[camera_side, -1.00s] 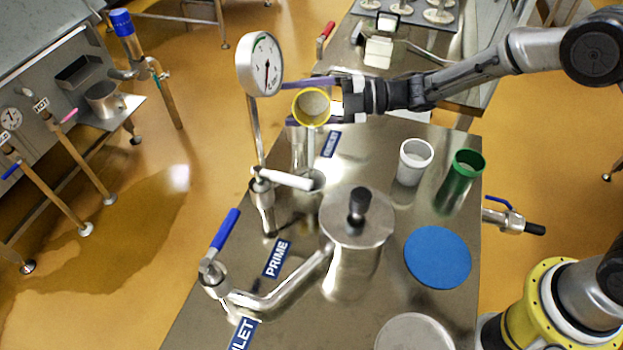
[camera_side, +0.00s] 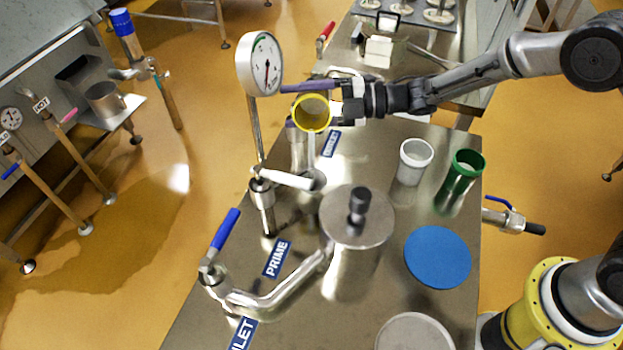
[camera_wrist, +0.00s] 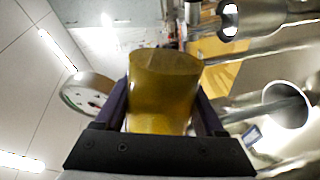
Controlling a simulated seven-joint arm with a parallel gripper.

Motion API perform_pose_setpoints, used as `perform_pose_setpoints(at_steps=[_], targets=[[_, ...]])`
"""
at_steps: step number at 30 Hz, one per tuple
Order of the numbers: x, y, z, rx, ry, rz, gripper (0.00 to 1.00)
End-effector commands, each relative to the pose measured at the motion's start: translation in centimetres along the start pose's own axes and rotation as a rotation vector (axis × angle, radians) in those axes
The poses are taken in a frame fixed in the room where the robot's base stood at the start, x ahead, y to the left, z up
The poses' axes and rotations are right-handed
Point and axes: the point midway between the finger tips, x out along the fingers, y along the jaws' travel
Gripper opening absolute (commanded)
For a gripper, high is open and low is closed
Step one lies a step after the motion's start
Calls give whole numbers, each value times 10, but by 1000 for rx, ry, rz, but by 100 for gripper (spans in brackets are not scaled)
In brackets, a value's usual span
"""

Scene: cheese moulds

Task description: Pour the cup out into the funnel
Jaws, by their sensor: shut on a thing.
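My gripper (camera_side: 335,108) is shut on a yellow cup (camera_side: 327,122) and holds it above the far left part of the steel table. The cup is tipped over, with its round mouth turned toward the side camera. I see yellow inner wall in it and no clear stream leaving it. In the wrist view the cup (camera_wrist: 163,95) sits between the two fingers (camera_wrist: 163,112). A metal upright (camera_side: 297,150) stands below and behind the cup. The funnel cannot be made out with certainty; a round metal opening (camera_wrist: 287,104) shows right of the cup in the wrist view.
A pressure gauge (camera_side: 260,64) on a thin stem stands close left of the cup. A white cup (camera_side: 415,162), a green cup (camera_side: 460,180), a blue disc (camera_side: 437,257) and a lidded steel pot (camera_side: 357,225) stand on the table (camera_side: 395,320). Pipes and a blue-handled valve (camera_side: 225,230) are at left.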

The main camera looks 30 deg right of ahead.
Motion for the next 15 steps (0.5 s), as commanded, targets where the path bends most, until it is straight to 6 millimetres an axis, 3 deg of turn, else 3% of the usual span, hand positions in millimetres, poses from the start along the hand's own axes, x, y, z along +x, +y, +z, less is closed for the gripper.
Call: perform_pose_setpoints(at_steps=[15], targets=[[1,-4,-2,-70,-9,-1,8]])
